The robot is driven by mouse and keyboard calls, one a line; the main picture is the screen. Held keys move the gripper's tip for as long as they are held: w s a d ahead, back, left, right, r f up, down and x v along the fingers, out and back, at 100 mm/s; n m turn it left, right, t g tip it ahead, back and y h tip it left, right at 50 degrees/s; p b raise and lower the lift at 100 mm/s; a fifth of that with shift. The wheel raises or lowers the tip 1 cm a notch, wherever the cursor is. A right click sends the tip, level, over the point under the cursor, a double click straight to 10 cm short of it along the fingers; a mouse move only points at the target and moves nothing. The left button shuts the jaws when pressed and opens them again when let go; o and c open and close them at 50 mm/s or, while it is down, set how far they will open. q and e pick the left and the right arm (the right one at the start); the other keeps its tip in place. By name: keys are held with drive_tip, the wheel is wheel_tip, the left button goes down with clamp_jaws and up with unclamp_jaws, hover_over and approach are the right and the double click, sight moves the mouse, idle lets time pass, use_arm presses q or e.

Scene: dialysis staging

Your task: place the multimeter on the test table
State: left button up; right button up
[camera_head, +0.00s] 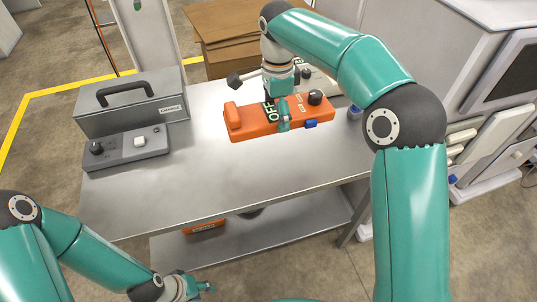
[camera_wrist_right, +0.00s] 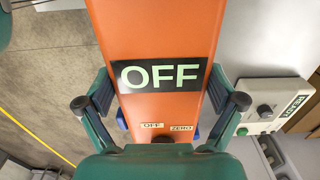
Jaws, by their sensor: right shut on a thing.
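The orange multimeter (camera_head: 250,123) has a black OFF display and a dark knob. In the head view it appears over the back middle of the grey metal test table (camera_head: 245,180); I cannot tell whether it touches the top. My right gripper (camera_head: 284,120) is shut on it from above. In the right wrist view the multimeter (camera_wrist_right: 150,40) lies between the two fingers, its OFF display facing the camera. My left gripper (camera_head: 203,288) is low at the front, below and before the table's front edge, away from the multimeter; its jaw opening is unclear.
A grey handled case (camera_head: 130,103) and a grey control box (camera_head: 127,148) stand on the table's left end. A small READY device (camera_wrist_right: 270,107) sits beyond my right gripper. An orange item (camera_head: 203,228) is on the lower shelf. The table's front middle is clear.

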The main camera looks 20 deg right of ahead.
sight(276, 160)
wheel_tip(276, 160, down, 16)
drive_tip(key=shift+d, duration=0.15)
idle(0.3)
drive_tip(key=o, duration=1)
drive_tip(key=shift+f, duration=0.15)
drive_tip(key=shift+o, duration=0.6)
drive_tip(key=shift+r, duration=0.4)
wheel_tip(276, 160, up, 12)
drive_tip(key=shift+f, duration=0.25)
